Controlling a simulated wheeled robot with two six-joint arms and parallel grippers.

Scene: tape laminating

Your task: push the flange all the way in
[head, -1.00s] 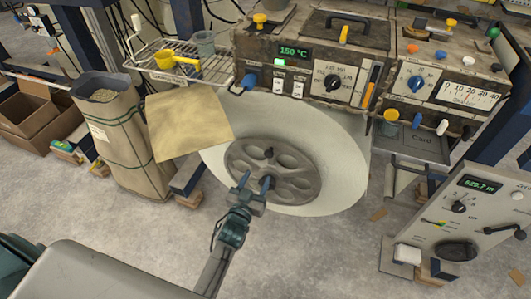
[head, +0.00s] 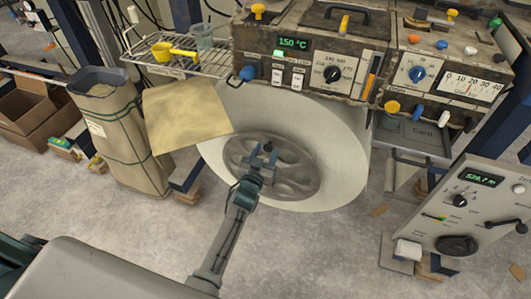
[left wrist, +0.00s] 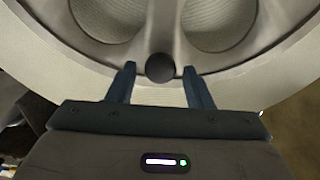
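The flange (head: 301,183) is a grey round disc with several oval holes. It sits in the middle of the large pale roll (head: 345,165) under the machine. My left gripper (head: 264,153) is in front of the flange, close to the knob. In the left wrist view the gripper (left wrist: 159,70) is open, with one blue finger on each side of the knob; I cannot tell whether they touch it. How deep the flange sits is unclear. My right gripper is not in view.
A machine with dials and a 150 °C display (head: 293,43) overhangs the roll. A tan sheet (head: 185,115) hangs left of it, near a wire shelf (head: 212,62) and a tall paper sack (head: 120,140). A grey control box (head: 470,205) stands at right.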

